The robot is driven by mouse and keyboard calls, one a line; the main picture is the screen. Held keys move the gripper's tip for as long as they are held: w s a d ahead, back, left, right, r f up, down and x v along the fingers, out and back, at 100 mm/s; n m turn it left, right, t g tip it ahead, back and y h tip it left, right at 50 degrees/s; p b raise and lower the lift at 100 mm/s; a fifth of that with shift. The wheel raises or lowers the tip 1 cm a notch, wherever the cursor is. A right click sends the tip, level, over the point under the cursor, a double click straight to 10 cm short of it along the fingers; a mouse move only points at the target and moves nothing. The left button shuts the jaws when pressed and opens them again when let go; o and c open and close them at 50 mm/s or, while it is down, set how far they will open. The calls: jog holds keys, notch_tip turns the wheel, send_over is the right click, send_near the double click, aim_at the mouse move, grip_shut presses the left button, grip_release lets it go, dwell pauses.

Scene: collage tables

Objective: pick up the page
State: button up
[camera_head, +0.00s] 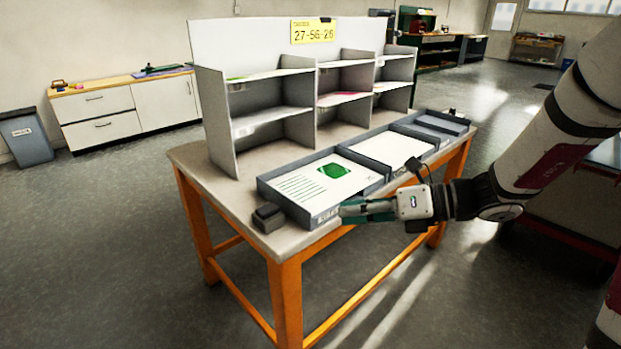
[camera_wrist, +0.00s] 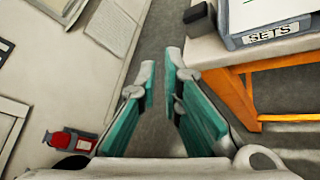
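A white page (camera_head: 322,180) with a green round shape and green lines lies in the leftmost grey tray (camera_head: 268,196) on the table. My gripper (camera_head: 346,210) is beside the table's front edge, just in front of that tray and apart from the page. In the wrist view, my gripper (camera_wrist: 161,66) has two teal fingers with a gap between them and nothing held. The tray, labelled SETS (camera_wrist: 272,34), and part of the page (camera_wrist: 262,10) show at the upper right there.
More trays continue right, the middle one (camera_head: 395,149) holding white sheets. A grey shelf unit (camera_head: 245,124) stands behind them. A small black block (camera_head: 268,217) sits at the table's front left corner. In the wrist view, another pale surface with a red item (camera_wrist: 60,139) lies left.

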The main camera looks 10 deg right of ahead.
jog(key=w+d+f+m+t+b, duration=0.3)
jog(key=w+d+f+m+t, duration=0.1)
jog(key=w+d+f+m, duration=0.3)
jog(key=m+t+h+b, duration=0.25)
jog(key=m+t, duration=0.25)
jog(key=m, duration=0.3)
send_near(347, 194)
jog(key=shift+m, duration=0.3)
jog(key=shift+f+b+x, duration=0.2)
jog(key=shift+b+x, duration=2.3)
jog(key=shift+x, duration=2.2)
jog(key=shift+w+a, duration=0.15)
jog(key=shift+w, duration=0.1)
jog(key=shift+r, duration=0.1)
grip_shut()
jog(key=shift+r, duration=0.15)
